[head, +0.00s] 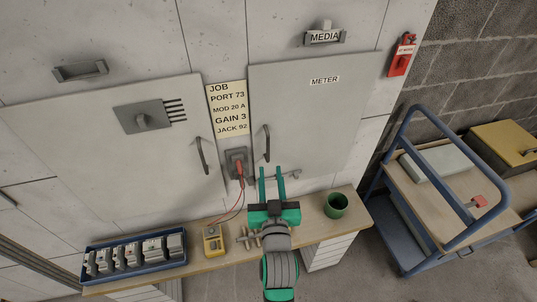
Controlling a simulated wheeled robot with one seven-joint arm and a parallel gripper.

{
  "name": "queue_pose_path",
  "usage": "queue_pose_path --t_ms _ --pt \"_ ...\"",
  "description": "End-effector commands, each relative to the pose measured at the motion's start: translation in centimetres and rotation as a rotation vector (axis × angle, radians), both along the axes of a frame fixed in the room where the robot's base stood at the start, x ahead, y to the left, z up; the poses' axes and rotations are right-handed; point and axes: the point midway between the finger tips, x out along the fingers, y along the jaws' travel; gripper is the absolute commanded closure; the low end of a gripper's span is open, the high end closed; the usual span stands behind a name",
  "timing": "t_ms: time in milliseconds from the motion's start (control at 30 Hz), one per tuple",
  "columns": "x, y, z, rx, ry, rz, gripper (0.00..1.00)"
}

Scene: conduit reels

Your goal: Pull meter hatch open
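The meter hatch (320,115) is a pale grey wall panel labelled METER, on the right of the wall. It looks shut. Its dark vertical handle (266,143) is at the hatch's left edge. My gripper (271,170) has green fingers, pointing toward the wall at the hatch's lower left. The fingers are apart with nothing visible between them. They appear just below the handle in the picture; I cannot tell the depth between them.
A shelf below holds a blue tray of grey modules (135,252), a yellow multimeter (213,240) and a green cup (336,205). Red and black leads run to a wall socket (237,162). A blue cart (440,190) stands at right. Another grey hatch (110,150) is at left.

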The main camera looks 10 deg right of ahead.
Motion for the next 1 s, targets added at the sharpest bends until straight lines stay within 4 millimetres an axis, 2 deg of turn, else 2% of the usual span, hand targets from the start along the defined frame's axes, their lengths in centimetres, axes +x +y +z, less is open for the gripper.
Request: queue_pose_path --t_ms 300,500,700,933,967,1000 --pt "5.2 -0.5 0.0 0.0 -0.001 0.0 0.72" --pt "7.4 -0.7 0.0 0.0 -0.001 0.0 0.72" --pt "8.3 -0.8 0.0 0.0 0.0 0.0 0.72" --pt "8.3 -0.8 0.0 0.0 0.0 0.0 0.72" --pt "8.3 -0.8 0.0 0.0 0.0 0.0 0.74" --pt "8.3 -0.8 0.0 0.0 0.0 0.0 0.84"
